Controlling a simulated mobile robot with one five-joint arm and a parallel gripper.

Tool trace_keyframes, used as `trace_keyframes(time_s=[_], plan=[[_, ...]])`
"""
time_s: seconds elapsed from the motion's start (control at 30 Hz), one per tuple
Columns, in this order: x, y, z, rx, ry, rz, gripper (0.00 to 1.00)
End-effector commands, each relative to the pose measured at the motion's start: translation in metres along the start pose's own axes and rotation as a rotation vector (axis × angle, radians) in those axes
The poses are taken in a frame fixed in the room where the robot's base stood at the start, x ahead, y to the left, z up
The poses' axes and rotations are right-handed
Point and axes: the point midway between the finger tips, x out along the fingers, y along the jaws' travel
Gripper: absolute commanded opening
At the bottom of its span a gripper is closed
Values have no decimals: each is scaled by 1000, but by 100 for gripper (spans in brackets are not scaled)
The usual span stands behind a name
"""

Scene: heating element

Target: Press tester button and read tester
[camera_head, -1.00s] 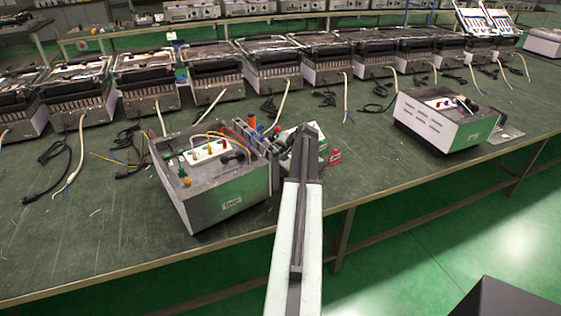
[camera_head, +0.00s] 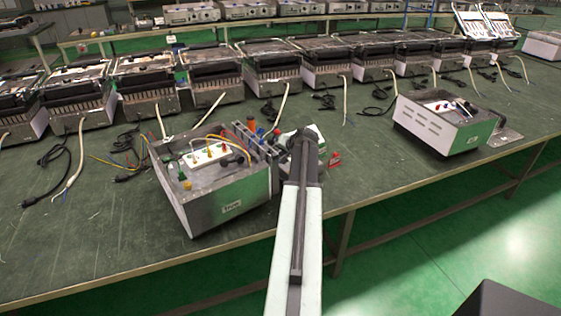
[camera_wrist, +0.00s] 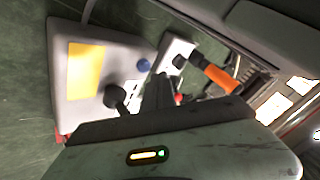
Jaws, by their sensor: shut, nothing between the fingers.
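A small pale tester (camera_wrist: 110,40) fills the upper left of the wrist view, with a yellow display panel (camera_wrist: 85,68); I can make out no reading. A blue round button (camera_wrist: 143,65) and a black knob-like part (camera_wrist: 115,96) are on or beside its face. My gripper (camera_wrist: 158,90) is shut and empty, its tips close below the blue button; I cannot tell whether they touch anything. In the head view, the tester (camera_head: 317,133) stands near the table edge, mostly hidden behind my arm.
A grey metal box (camera_head: 230,190) with terminals and coloured wires stands just left of my arm. An orange-handled tool (camera_wrist: 217,77) is near my gripper. A similar box (camera_head: 440,125) stands right. Several heaters (camera_head: 210,85) line the green table (camera_head: 100,220). The front left is bare.

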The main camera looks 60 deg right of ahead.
Motion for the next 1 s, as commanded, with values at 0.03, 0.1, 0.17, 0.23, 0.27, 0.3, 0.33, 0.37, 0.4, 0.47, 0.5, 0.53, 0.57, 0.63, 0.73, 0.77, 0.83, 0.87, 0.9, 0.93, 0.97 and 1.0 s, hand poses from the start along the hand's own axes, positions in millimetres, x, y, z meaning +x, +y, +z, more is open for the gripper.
trace_keyframes(time_s=[0.03,0.1,0.17,0.23,0.27,0.3,0.33,0.37,0.4,0.47,0.5,0.53,0.57,0.63,0.73,0.77,0.83,0.87,0.9,0.93,0.97,1.0], plan=[[0,0,0,0,0,0,0],[0,0,0,0,0,0,0],[0,0,0,0,0,0,0],[0,0,0,0,0,0,0],[0,0,0,0,0,0,0],[0,0,0,0,0,0,0],[0,0,0,0,0,0,0],[0,0,0,0,0,0,0],[0,0,0,0,0,0,0],[0,-1,0,-1,0,0,0],[0,-1,0,-1,0,0,0],[0,-1,0,-1,0,0,0],[0,-1,0,-1,0,0,0],[0,-1,0,-1,0,0,0],[0,-1,0,-1,-1,-1,0],[0,-1,1,-1,-1,-1,0],[2,0,2,-1,-1,-1,0],[2,1,2,-1,-1,-1,0],[4,2,3,-1,-1,-1,0],[4,3,4,-1,-1,-1,0],[5,4,5,-1,-1,-1,0],[6,5,5,-1,-1,-1,0]])
